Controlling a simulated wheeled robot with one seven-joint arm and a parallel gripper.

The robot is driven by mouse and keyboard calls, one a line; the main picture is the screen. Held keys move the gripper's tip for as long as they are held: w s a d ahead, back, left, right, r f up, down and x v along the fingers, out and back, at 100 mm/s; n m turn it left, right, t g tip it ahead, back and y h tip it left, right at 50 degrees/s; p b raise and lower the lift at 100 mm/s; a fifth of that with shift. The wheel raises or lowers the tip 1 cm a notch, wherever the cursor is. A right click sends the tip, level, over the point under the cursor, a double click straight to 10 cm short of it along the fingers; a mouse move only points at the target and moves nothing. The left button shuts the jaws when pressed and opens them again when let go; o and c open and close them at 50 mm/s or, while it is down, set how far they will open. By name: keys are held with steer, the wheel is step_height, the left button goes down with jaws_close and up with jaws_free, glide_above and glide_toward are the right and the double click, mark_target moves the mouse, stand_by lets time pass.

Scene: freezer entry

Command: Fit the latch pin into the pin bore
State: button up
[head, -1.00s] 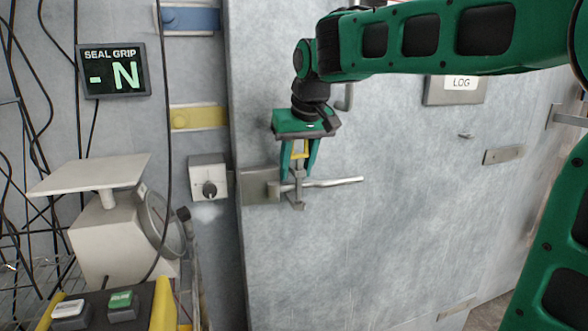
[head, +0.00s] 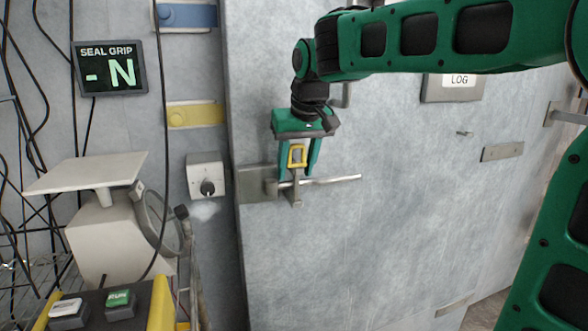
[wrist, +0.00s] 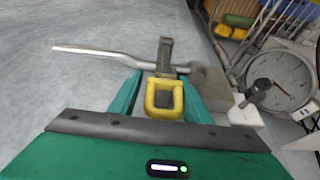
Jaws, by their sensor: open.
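The latch pin's yellow loop (head: 298,155) stands upright between the fingers of my gripper (head: 298,172) in the head view. The loop also shows between the green fingers of my gripper (wrist: 160,90) in the wrist view. My gripper is open, with the fingers on either side of the loop. Grey metal latch parts (head: 296,198) lie just below the loop, where the silver lever (head: 335,180) crosses. They also show in the wrist view as a grey bracket (wrist: 165,52). The pin's lower end and the pin bore are hidden, so I cannot tell how they sit together.
The lever sticks out rightward along the door (head: 400,230). A grey switch box (head: 207,175) is left of the latch. A scale (head: 110,215) with a round dial (wrist: 280,80) stands further left. The door right of the lever is mostly clear.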

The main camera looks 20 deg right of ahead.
mark_target(300, 146)
steer(key=v, duration=1)
steer(key=shift+s+r, duration=0.15)
steer(key=shift+r, duration=0.15)
